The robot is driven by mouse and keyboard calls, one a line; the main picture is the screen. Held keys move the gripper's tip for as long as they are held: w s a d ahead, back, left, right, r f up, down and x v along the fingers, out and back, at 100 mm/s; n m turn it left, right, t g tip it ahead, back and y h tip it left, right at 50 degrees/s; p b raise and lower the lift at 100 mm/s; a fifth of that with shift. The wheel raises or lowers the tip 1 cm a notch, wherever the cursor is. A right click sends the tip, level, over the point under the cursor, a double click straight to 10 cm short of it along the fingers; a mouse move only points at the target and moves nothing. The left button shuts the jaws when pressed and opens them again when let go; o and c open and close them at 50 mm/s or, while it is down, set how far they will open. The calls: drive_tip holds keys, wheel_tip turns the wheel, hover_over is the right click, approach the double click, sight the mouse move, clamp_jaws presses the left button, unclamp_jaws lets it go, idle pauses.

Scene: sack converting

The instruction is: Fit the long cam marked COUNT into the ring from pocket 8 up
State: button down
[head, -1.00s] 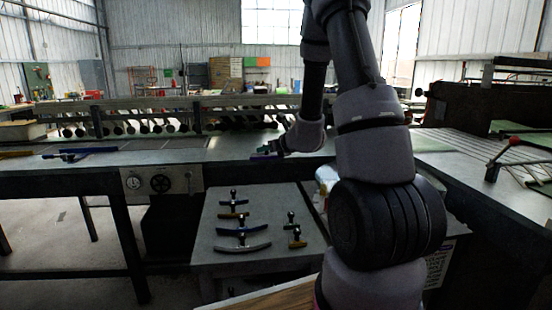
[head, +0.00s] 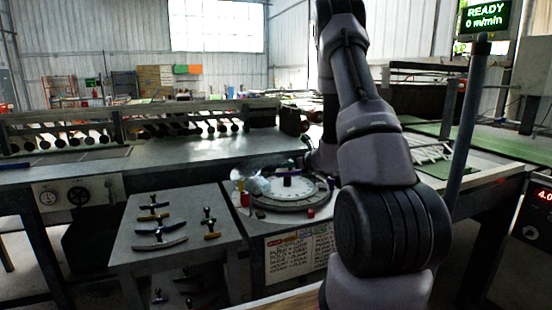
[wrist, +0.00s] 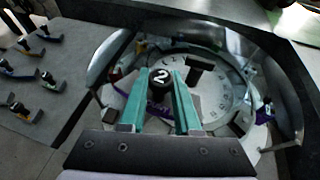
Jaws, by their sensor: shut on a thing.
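The round ring (head: 290,203) is a pale disc with a dark hub on a machine bed in the head view. In the wrist view the ring (wrist: 222,118) shows printed numbers, dark blocks and purple pieces on its rim. My gripper (wrist: 163,82) is over the ring, its teal fingers closed around a black knob marked 2 (wrist: 160,78). Pocket 8 cannot be picked out. In the head view my arm partly hides the gripper.
A clear curved guard (wrist: 112,62) surrounds the ring at left and right. A post with a READY display (head: 485,15) stands at right.

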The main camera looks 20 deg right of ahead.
drive_tip(key=d+f, duration=0.1)
drive_tip(key=d, duration=0.1)
drive_tip(key=d+f, duration=0.1)
drive_tip(key=shift+w+d+f, duration=0.15)
drive_tip(key=shift+d+f, duration=0.25)
wheel_tip(320, 180, down, 10)
drive_tip(key=shift+a+r, duration=0.1)
idle(0.4)
drive_tip(key=shift+f, duration=0.45)
idle(0.4)
drive_tip(key=c, duration=0.5)
unclamp_jaws()
drive_tip(key=shift+c, duration=0.2)
